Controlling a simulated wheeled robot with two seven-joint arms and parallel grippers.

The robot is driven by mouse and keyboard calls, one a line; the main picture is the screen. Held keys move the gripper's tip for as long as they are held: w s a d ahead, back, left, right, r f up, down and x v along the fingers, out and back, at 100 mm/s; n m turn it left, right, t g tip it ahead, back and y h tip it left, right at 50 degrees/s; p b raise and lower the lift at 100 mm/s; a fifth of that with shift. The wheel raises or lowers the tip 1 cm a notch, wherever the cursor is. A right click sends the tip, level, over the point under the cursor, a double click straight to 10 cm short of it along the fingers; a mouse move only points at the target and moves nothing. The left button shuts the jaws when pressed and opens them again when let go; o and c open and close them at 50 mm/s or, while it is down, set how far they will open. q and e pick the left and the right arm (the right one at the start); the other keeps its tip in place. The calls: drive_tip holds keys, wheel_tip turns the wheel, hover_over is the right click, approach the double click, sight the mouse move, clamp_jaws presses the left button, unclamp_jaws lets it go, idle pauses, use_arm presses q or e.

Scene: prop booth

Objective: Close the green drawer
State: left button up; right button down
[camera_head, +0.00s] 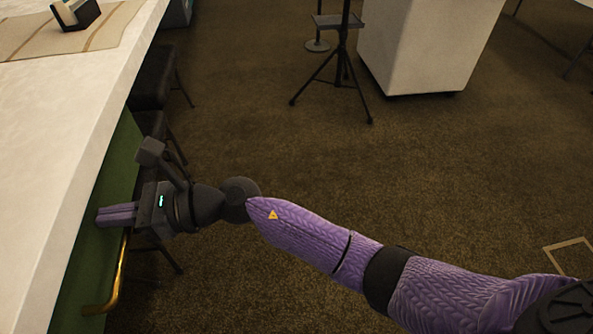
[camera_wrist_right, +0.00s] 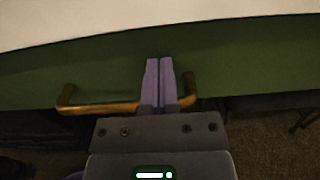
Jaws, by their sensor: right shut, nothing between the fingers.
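The green drawer (camera_head: 85,265) has its front under the edge of a white tabletop at the left of the head view. A brass bar handle (camera_head: 120,278) is fixed to that front. My right gripper (camera_head: 98,217) is shut and empty, with its purple fingers pointing at the green front. In the right wrist view the fingertips (camera_wrist_right: 159,60) lie over the green drawer front (camera_wrist_right: 90,66), and the brass handle (camera_wrist_right: 100,107) passes behind the fingers. I cannot tell whether the tips touch the front, or how far the drawer stands out. My left gripper is not in view.
The white tabletop (camera_head: 60,125) carries a striped mat (camera_head: 35,38) and a tape dispenser (camera_head: 75,13). Dark stools (camera_head: 150,80) stand beside it. A black tripod stand (camera_head: 342,60) and a white cabinet (camera_head: 425,45) stand farther off. The carpet between is clear.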

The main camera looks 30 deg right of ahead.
drive_tip(key=x, duration=0.2)
drive_tip(key=shift+w+a, duration=0.1)
drive_tip(key=shift+a, duration=0.15)
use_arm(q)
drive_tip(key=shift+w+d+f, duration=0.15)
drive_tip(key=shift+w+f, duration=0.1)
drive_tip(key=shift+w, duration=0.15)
use_arm(e)
drive_tip(key=shift+r, duration=0.15)
